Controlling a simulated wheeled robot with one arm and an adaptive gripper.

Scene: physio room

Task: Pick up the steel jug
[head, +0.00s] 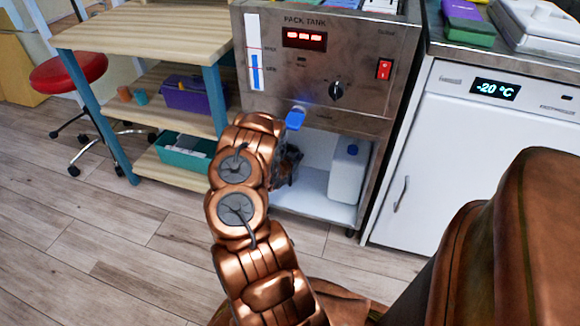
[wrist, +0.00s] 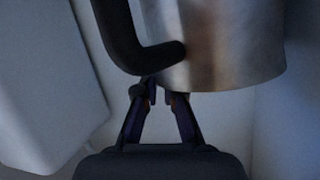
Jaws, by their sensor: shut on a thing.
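The steel jug (wrist: 225,45) fills the upper middle of the wrist view. It is a shiny metal cylinder with a thick black handle (wrist: 125,40) on its left side. My gripper (wrist: 160,90) is shut on the jug, with its fingertips meeting at the lower part of the handle, close to the jug's wall. The jug's top is out of the wrist view. In the head view my gripper (head: 290,165) reaches into the open bay under the pack tank (head: 345,123), and my arm hides the jug.
A white canister (head: 348,176) with a blue cap stands at the right of the bay, close to my gripper. The bay's side walls are near. A wooden shelf unit (head: 140,35) stands left, a freezer (head: 455,150) right.

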